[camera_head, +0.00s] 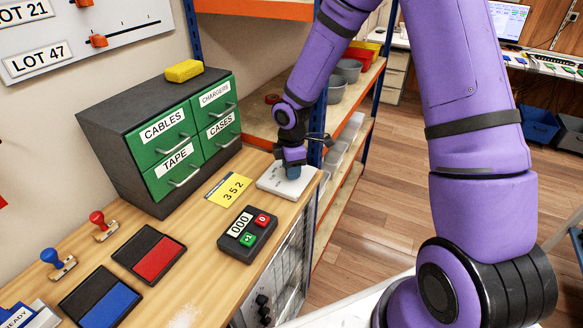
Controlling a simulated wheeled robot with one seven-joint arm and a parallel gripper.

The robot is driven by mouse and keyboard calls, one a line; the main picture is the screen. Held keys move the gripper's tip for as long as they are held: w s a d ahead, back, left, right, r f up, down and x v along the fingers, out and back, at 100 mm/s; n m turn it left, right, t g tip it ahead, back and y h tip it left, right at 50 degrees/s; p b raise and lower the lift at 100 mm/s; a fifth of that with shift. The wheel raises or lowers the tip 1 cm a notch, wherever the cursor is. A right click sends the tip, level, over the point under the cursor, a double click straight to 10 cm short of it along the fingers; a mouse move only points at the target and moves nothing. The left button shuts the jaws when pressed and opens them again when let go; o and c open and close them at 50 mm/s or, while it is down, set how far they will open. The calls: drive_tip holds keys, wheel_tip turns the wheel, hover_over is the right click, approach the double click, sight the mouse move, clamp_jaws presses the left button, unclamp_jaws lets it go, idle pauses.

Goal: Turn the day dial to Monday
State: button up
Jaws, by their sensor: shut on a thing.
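The day dial's white base plate (272,187) lies at the right end of the wooden bench. A dark blue knob (293,173) stands on the plate, mostly hidden under my gripper. My gripper (292,165) points down over the plate and is shut on the knob. The fingertips are small and partly hidden by the wrist. The day markings on the plate are too small to read, so I cannot tell which day the dial points to.
A cabinet (125,105) with green drawers stands behind, with a yellow block (184,70) on top. A yellow card (229,190), a counter box (246,233), ink pads (149,253) and stamps (57,262) lie on the bench. A shelf rack (257,45) stands behind my arm.

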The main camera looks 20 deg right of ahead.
drive_tip(key=n, duration=0.4)
drive_tip(key=shift+n, duration=0.3)
idle(0.3)
drive_tip(key=o, duration=0.9)
drive_tip(key=shift+r, duration=0.1)
wheel_tip(320, 180, up, 11)
drive_tip(key=shift+f, duration=0.2)
drive_tip(key=shift+r, duration=0.1)
